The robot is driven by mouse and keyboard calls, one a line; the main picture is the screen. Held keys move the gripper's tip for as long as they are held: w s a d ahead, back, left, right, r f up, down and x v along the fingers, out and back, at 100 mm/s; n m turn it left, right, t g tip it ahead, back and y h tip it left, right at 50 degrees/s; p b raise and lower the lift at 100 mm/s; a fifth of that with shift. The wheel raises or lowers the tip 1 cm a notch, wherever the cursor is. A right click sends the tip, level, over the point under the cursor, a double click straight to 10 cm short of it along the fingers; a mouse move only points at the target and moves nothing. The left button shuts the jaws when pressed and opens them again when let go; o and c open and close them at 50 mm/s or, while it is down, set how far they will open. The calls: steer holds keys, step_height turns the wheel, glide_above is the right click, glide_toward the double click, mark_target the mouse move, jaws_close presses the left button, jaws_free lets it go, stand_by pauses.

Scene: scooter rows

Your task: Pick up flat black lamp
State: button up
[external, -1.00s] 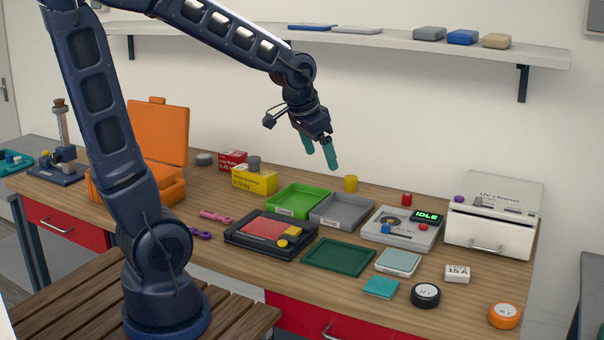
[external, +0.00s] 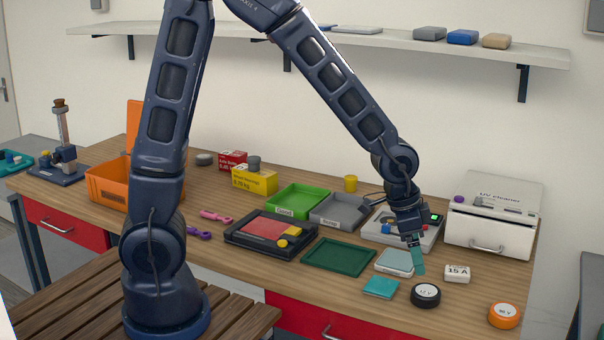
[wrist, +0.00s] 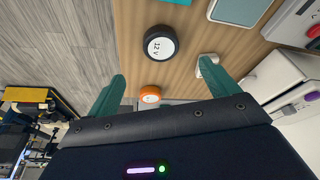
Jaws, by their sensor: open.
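The flat black lamp (external: 425,295) is a low round puck with a white top label, lying near the front edge of the wooden table. In the wrist view the black lamp (wrist: 160,43) shows its "12 V" label, just beyond the fingertips and between them. My gripper (external: 418,272) has teal fingers pointing down and is above the lamp, slightly behind it, not touching it. In the wrist view my gripper (wrist: 162,72) is open with nothing between its fingers.
An orange round lamp (external: 504,315) lies to the right. A white "15 A" block (external: 457,273) is close to the right finger. A teal square (external: 381,286) and a pale flat device (external: 396,261) lie to the left. The white UV cleaner (external: 490,222) stands behind.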

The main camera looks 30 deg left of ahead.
mark_target(426, 290)
steer(key=shift+x, duration=5)
steer(key=shift+w, duration=0.15)
steer(key=c, duration=1.1)
steer(key=shift+r, duration=0.1)
